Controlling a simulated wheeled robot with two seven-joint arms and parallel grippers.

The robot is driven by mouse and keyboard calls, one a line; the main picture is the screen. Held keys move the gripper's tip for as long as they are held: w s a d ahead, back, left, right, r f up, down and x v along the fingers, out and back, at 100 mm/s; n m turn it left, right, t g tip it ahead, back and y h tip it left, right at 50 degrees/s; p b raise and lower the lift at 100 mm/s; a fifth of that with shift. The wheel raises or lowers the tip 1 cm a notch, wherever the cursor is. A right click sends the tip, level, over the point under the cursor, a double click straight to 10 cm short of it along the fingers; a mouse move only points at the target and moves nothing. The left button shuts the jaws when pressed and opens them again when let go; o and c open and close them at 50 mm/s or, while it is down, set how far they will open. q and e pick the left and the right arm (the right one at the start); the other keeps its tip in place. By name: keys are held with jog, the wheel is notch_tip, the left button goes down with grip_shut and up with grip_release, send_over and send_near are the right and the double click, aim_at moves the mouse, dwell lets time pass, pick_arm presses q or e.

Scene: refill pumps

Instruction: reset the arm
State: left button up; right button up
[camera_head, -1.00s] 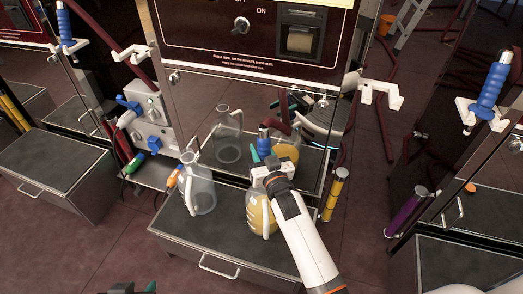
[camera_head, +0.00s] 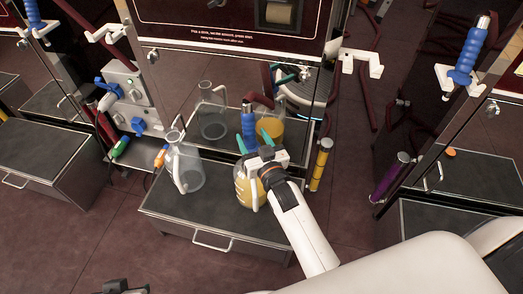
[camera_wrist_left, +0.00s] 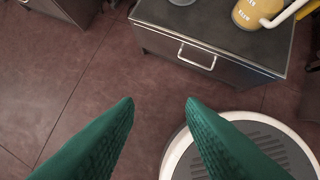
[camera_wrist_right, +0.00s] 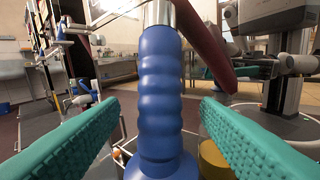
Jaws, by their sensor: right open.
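A blue-handled nozzle (camera_head: 249,126) with a metal tip stands upright above the jug of yellow liquid (camera_head: 243,188) on the dark-topped drawer unit. My right gripper (camera_head: 267,137) is beside the nozzle. In the right wrist view the blue handle (camera_wrist_right: 160,90) stands between the spread teal fingers (camera_wrist_right: 159,103), with a gap on both sides. The right gripper and wrist hide part of the jug. My left gripper (camera_wrist_left: 160,102) is open and empty above bare floor; only a bit of it shows at the head view's bottom edge.
An empty glass jug (camera_head: 181,168) stands left of the yellow one. The pump's shiny front behind reflects both jugs. A drawer handle (camera_head: 212,240) juts forward. Another blue nozzle (camera_head: 468,62) hangs at right on a white holder. The floor in front is open.

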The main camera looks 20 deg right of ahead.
pick_arm(q)
jog(key=s, duration=0.1)
jog(key=s+g+p, duration=0.1)
jog(key=shift+s+a+r, duration=0.15)
jog(key=shift+s+a, duration=0.15)
pick_arm(e)
jog(key=s, duration=0.6)
jog(key=shift+s+d, duration=0.15)
jog(key=shift+s, duration=0.15)
